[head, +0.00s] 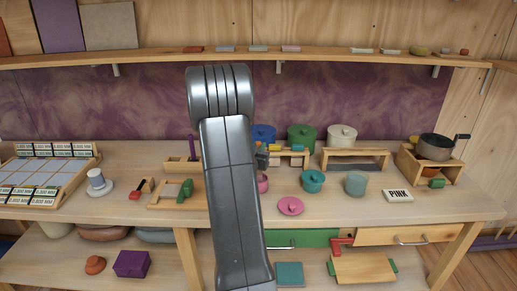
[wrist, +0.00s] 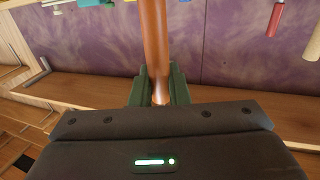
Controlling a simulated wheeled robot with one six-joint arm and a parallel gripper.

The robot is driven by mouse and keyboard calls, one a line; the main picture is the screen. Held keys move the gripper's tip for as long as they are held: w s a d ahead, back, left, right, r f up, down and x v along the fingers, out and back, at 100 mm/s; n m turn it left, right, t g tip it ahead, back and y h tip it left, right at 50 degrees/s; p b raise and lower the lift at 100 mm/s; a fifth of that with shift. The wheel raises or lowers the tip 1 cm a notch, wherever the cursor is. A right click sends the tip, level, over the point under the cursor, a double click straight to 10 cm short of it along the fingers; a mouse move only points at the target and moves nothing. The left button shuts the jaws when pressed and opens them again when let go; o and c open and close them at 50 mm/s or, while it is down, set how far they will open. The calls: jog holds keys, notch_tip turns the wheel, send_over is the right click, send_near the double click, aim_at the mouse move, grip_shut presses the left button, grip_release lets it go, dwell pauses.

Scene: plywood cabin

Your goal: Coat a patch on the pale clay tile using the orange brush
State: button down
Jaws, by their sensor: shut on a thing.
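In the wrist view my gripper (wrist: 161,85) has its two dark green fingers closed on an orange-brown handle (wrist: 155,35), which I take to be the orange brush. The handle runs away from the fingers and out of the top of the picture; its bristles are not in view. In the head view my arm stands in the middle and hides the gripper and brush. I cannot pick out the pale clay tile for certain. A pale beige panel (head: 110,25) leans at the upper left beside a purple panel (head: 59,25), and may be it.
A wall shelf (head: 330,57) with small blocks runs above. Bare bench shows at the front right.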

dwell(0.6)
jog(key=shift+r+p, duration=2.2)
jog(key=shift+r, duration=1.35)
jog(key=shift+f, duration=0.1)
